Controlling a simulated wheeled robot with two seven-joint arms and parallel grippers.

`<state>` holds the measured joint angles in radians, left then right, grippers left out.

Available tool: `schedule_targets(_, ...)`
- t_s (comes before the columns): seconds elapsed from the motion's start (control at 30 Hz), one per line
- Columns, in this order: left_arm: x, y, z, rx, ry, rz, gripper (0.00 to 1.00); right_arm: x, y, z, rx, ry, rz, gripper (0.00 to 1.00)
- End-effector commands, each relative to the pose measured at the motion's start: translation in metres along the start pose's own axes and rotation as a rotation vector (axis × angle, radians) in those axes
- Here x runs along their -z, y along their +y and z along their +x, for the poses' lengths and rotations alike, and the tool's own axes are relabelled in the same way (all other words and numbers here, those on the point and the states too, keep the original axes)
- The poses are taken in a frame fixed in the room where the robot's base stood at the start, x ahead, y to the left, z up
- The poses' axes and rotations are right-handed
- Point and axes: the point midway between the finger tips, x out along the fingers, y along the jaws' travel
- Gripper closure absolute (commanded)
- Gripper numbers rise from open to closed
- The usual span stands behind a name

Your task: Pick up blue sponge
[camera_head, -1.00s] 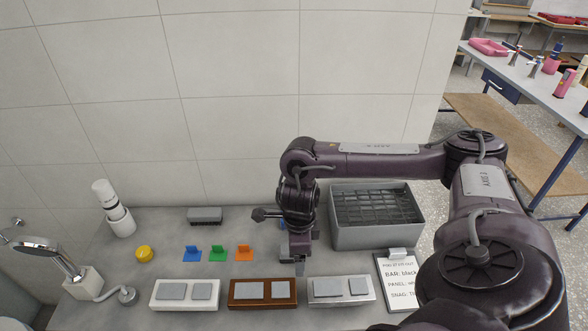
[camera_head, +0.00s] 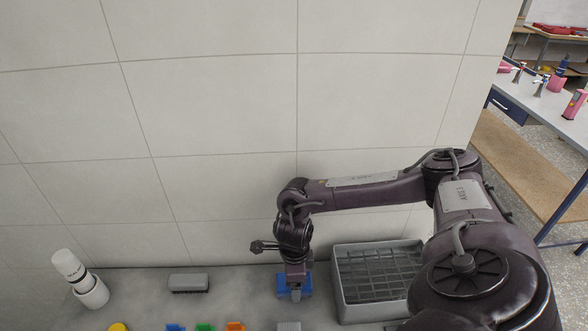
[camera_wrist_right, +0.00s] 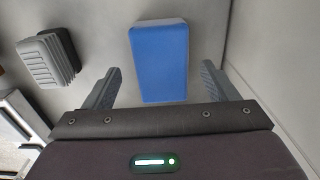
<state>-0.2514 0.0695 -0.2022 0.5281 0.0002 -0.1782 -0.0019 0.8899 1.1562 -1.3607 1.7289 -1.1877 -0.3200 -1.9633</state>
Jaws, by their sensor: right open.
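The blue sponge (camera_head: 307,284) lies on the grey counter near the back wall, left of the grey crate, and my right gripper partly hides it in the head view. In the right wrist view the blue sponge (camera_wrist_right: 159,62) is a blue block with a pale end, lying ahead of the fingers and roughly between their lines. My right gripper (camera_wrist_right: 157,85) is open and empty, with a finger to either side of the sponge's near end. In the head view my right gripper (camera_head: 296,294) points down at the sponge. My left gripper is not in view.
A grey crate (camera_head: 340,290) with a grid inside stands right of the sponge. A grey ribbed block (camera_wrist_right: 48,58) lies to the left in the wrist view. A grey brush (camera_head: 188,283) and a white bottle (camera_head: 80,280) stand further left. The wall rises behind.

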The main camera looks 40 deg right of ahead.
Motion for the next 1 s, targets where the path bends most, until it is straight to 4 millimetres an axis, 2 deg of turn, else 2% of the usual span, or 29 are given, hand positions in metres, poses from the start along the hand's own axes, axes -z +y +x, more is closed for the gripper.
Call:
schedule_targets(0.2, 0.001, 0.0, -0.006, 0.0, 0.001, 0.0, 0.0, -0.001, 0.0, 0.021, -0.001, -0.001, 0.001, 0.2)
schedule_targets(0.43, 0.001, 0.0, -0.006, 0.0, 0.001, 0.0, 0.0, -0.001, 0.0, 0.022, 0.0, -0.002, 0.001, 0.21)
schedule_targets(0.8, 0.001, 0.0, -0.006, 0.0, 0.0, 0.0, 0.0, -0.001, 0.0, 0.021, 0.0, -0.002, 0.001, 0.7)
schedule_targets(1.0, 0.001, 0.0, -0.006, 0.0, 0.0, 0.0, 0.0, -0.001, 0.0, 0.021, 0.0, -0.002, 0.001, 0.72)
